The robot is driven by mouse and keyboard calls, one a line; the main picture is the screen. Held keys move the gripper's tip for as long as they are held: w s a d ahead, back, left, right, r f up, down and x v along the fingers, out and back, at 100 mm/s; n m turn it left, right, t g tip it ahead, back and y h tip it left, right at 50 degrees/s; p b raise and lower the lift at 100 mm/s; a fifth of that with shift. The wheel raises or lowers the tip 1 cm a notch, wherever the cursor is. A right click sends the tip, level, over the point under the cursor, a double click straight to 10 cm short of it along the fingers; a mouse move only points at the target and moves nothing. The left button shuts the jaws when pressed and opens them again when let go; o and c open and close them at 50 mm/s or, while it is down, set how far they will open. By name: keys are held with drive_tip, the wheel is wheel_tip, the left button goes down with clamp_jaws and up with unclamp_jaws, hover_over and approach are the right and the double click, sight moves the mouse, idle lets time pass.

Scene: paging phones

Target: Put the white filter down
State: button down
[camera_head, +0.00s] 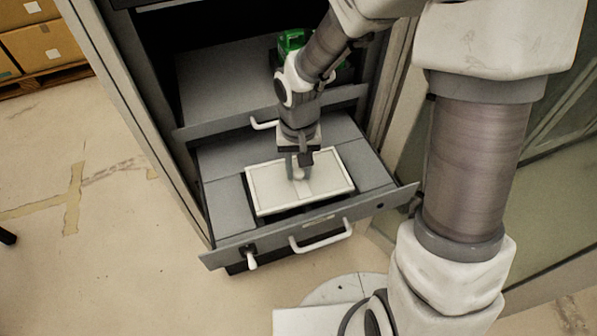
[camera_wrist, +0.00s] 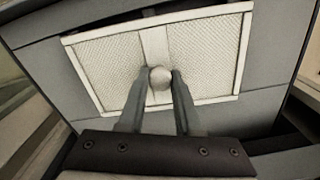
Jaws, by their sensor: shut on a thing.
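The white filter (camera_head: 270,191) is a flat framed rectangle with a mesh face, a middle strip and a round knob. It lies over the opening in the top of the pulled-out grey drawer (camera_head: 222,206). In the wrist view the filter (camera_wrist: 200,60) shows nearly whole, with the knob (camera_wrist: 160,77) at its centre. My gripper (camera_head: 298,172) points down over the filter's middle. In the wrist view my gripper (camera_wrist: 158,85) has its two fingers shut on the knob. A dark gap shows along the filter's front edge; I cannot tell whether it rests fully in the opening.
A second grey drawer or shelf (camera_head: 215,85) sits above and behind, with a green object (camera_head: 291,40) on it. The open drawer's front has a white handle (camera_head: 322,238) and a latch (camera_head: 251,258). Cardboard boxes (camera_head: 40,45) stand at upper left. Floor at left is mostly clear.

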sight(299, 170)
drive_tip(key=shift+f, duration=1)
drive_tip(key=shift+f, duration=0.1)
drive_tip(key=shift+f+b, duration=0.15)
drive_tip(key=shift+b, duration=0.25)
drive_tip(key=c, duration=0.6)
unclamp_jaws()
drive_tip(key=shift+r, duration=0.2)
wheel_tip(299, 170, up, 12)
drive_tip(key=p, duration=0.3)
drive_tip(key=shift+r+p, duration=0.15)
drive_tip(key=shift+p, duration=0.25)
